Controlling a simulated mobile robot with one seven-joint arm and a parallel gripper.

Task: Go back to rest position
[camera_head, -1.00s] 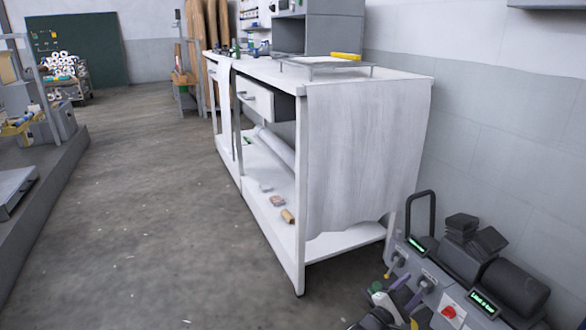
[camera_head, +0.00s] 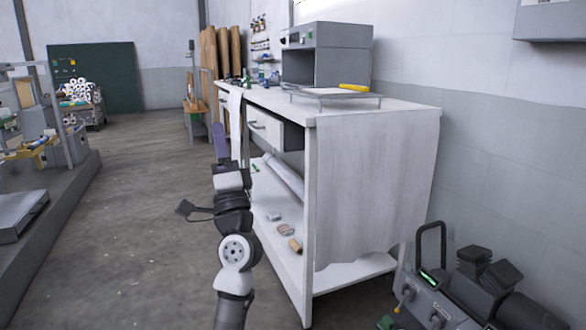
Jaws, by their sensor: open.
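The task names no object, only my arm's rest position. My arm rises from the bottom edge, left of the picture's middle, with white and black links. It stands upright in front of the white workbench. My gripper (camera_head: 219,145) is at its top end, small and seen from the side, with a purple part showing. It is open, and I see nothing held in it. It appears in front of the bench's far left end; I cannot tell its distance from the bench.
The white workbench (camera_head: 375,180) has an open drawer (camera_head: 272,131) and carries a grey box-shaped machine (camera_head: 330,62). A grey machine (camera_head: 440,305) with black parts stands at bottom right. A low platform (camera_head: 75,185) runs along the left. The floor (camera_head: 140,230) between is clear.

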